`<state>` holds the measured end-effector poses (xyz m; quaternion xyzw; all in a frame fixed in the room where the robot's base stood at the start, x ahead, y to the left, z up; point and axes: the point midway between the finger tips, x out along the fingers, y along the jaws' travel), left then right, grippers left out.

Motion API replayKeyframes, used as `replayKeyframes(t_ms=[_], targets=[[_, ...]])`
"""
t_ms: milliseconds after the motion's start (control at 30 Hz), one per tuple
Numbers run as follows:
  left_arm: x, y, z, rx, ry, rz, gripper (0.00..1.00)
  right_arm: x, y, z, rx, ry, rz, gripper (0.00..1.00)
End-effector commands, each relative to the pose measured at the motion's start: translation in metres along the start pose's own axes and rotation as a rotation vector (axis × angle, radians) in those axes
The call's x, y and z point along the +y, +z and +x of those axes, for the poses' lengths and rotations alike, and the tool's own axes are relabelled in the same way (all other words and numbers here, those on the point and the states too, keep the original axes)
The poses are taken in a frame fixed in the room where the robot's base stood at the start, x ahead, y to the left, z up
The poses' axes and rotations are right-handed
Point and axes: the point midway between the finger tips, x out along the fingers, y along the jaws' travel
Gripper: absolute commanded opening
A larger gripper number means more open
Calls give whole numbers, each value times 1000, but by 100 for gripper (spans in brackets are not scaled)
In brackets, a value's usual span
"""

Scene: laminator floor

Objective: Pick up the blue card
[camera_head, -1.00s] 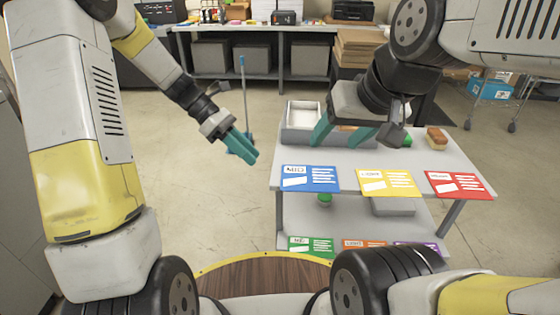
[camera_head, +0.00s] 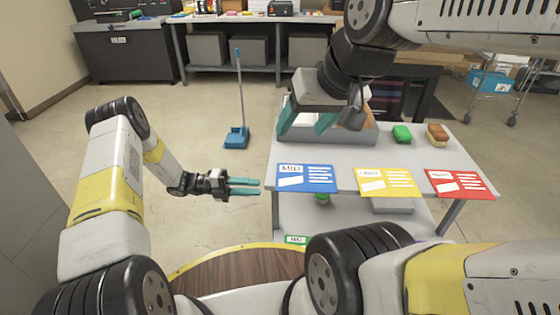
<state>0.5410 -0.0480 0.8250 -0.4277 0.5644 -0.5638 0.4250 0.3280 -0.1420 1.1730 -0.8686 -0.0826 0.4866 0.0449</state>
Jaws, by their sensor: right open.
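The blue card (camera_head: 307,178), marked MID, stands at the front edge of the grey table, leftmost in a row of cards. My right gripper (camera_head: 304,127) is open above the back left of the table.
A yellow card (camera_head: 387,182) and a red card (camera_head: 458,184) stand right of the blue one. A grey tray (camera_head: 360,136) lies partly behind my right gripper. A blue dustpan (camera_head: 237,138) stands on the floor.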

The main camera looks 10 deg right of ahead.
Motion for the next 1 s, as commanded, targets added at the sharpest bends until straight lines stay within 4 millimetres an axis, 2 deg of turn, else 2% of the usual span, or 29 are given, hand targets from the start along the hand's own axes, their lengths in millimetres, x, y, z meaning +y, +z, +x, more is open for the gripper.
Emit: replayKeyframes(t_ms=[200, 467, 700, 967, 1000], targets=[[0, -1, 40, 3, 1, 1, 29, 0, 0, 0, 0, 0, 0, 60], [2, -1, 61, 3, 1, 1, 29, 0, 0, 0, 0, 0, 0, 60], [4, -2, 96, 4, 2, 2, 29, 0, 0, 0, 0, 0, 0, 60], [4, -2, 100, 1, 3, 3, 29, 0, 0, 0, 0, 0, 0, 60], [4, -2, 100, 1, 3, 3, 23, 0, 0, 0, 0, 0, 0, 60]])
